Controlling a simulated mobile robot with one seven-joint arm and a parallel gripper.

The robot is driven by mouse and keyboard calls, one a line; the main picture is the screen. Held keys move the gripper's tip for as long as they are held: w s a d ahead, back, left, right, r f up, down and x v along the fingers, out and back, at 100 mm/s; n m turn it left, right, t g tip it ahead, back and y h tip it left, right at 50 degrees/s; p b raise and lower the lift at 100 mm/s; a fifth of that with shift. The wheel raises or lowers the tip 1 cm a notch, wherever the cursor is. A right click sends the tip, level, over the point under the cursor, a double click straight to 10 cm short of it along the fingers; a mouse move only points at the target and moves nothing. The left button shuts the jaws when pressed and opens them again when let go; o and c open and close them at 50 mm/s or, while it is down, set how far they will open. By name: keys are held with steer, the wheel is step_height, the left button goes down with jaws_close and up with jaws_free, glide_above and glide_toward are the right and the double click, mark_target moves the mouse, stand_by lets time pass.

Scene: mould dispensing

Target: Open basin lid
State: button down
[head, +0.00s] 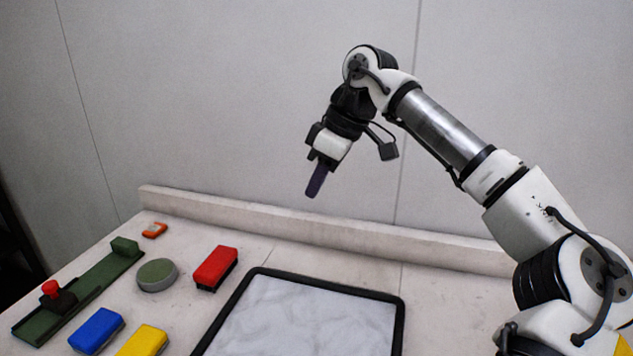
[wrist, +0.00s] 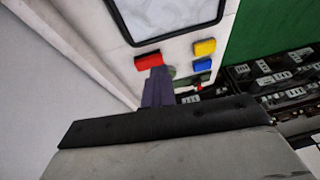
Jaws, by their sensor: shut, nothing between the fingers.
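My gripper (head: 314,190) has purple fingers and is shut and empty, pointing down in the air above the back of the table. Its fingers also show in the wrist view (wrist: 158,82). A round grey dish with a green top (head: 157,275) sits on the left of the table, below and left of my gripper. It may be the basin with its lid, but I cannot tell for sure. In the wrist view the fingers hide most of it. My gripper touches nothing.
A red block (head: 216,267), a blue block (head: 96,330) and a yellow block (head: 143,341) lie around the dish. A green rail with a red knob (head: 50,288) is at the left, near a small orange piece (head: 155,230). A black-framed white panel (head: 310,310) fills the middle front. A low ledge (head: 300,226) runs along the back.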

steer(key=c, duration=2.1)
jaws_free()
steer(key=o, duration=0.6)
steer(key=shift+o, duration=0.2)
steer(key=b+v, duration=0.1)
steer(key=v, duration=1.2)
steer(key=shift+d+r, duration=0.15)
steer(key=shift+r, duration=0.25)
